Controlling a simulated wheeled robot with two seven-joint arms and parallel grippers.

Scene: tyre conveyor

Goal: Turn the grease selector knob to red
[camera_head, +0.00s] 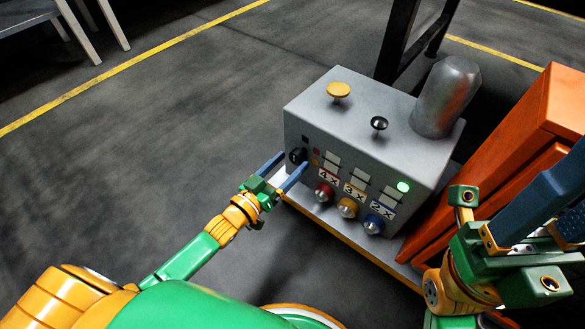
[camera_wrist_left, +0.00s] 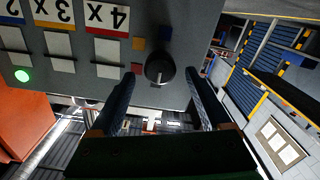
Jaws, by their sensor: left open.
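The grease selector knob is a black round knob (camera_head: 298,156) on the front face of a grey box (camera_head: 360,135), near its left end. In the left wrist view the knob (camera_wrist_left: 160,68) sits between my two blue fingertips, with small orange, blue and red marks around it. My left gripper (camera_head: 290,165) is open, with one finger on each side of the knob. I cannot tell whether either finger touches it. Which mark the knob points to is unclear. My right gripper (camera_head: 560,205) is at the right edge, away from the knob, partly cut off.
A yellow button (camera_head: 339,91), a black button (camera_head: 379,124) and a grey cylinder (camera_head: 446,97) stand on top. An orange cabinet (camera_head: 510,150) is close on the right.

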